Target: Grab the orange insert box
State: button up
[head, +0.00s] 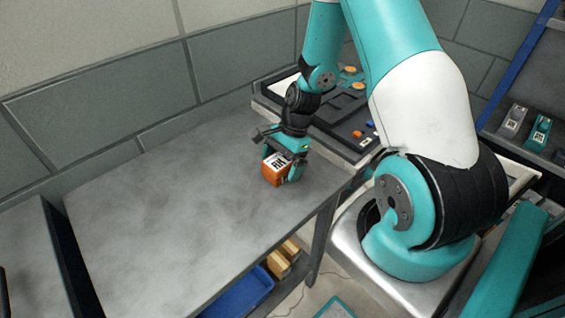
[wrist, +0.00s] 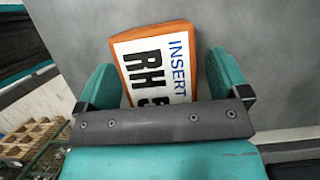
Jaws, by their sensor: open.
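The orange insert box (head: 275,171) stands on the grey table (head: 180,200), near its right end. It has a white label on top. In the wrist view the box (wrist: 153,62) shows its label with "INSERT" and "RH" between the two teal fingers. My gripper (head: 283,168) is open and down at the box. In the wrist view my gripper (wrist: 160,80) has one finger on each side of the box, with a small gap showing at the right finger. The lower end of the box is hidden behind the gripper's dark crossbar.
A dark tray (head: 335,140) with orange and blue parts lies just behind my gripper. A blue bin (head: 240,293) and tan blocks (head: 284,258) sit below the table. A shelf with small boxes (head: 538,133) stands at the right. The table's left and middle are clear.

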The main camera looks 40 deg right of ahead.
jog(key=shift+a+f, duration=0.2)
jog(key=shift+f, duration=0.25)
jog(key=shift+f, duration=0.15)
jog(key=c, duration=1.2)
jog(key=shift+c, duration=0.2)
